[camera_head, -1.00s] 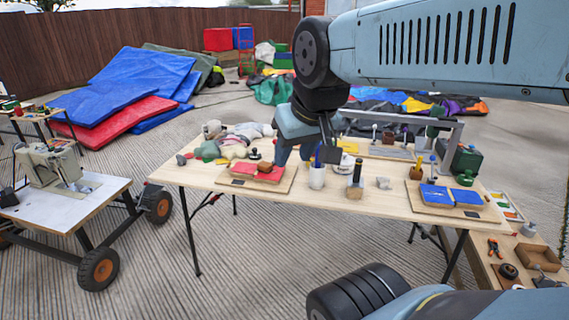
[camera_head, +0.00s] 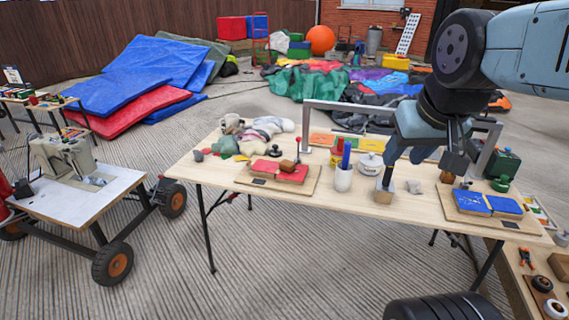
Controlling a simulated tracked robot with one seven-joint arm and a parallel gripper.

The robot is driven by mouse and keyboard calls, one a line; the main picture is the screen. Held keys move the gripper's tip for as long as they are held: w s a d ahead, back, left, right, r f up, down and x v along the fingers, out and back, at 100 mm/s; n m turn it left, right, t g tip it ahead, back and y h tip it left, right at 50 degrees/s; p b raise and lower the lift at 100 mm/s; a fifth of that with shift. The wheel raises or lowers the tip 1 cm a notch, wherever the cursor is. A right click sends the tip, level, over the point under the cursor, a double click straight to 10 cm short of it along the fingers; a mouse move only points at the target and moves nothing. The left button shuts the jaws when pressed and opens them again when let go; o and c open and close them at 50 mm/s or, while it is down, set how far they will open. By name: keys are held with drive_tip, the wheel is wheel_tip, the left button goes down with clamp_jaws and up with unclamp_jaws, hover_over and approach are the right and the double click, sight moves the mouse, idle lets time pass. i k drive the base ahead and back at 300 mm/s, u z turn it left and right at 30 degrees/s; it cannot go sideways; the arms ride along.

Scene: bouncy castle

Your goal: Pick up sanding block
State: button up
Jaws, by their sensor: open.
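My gripper (camera_head: 424,162) is open and empty, seen from behind over the right half of the wooden table (camera_head: 340,212). I cannot be sure which thing is the sanding block. A small brown block (camera_head: 287,166) lies on a red pad left of the table's middle and may be it. A small grey lump (camera_head: 414,187) lies just below my gripper in the picture.
A white cup (camera_head: 343,180) with pens and a lidded white pot (camera_head: 370,163) stand mid-table. A blue pad on a board (camera_head: 487,203) lies right. A grey frame (camera_head: 400,113) rises behind. The front middle edge is clear. A wheeled cart (camera_head: 75,205) stands left.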

sight(289, 166)
drive_tip(key=z, duration=0.1)
drive_tip(key=i, duration=1)
drive_tip(key=u, duration=0.1)
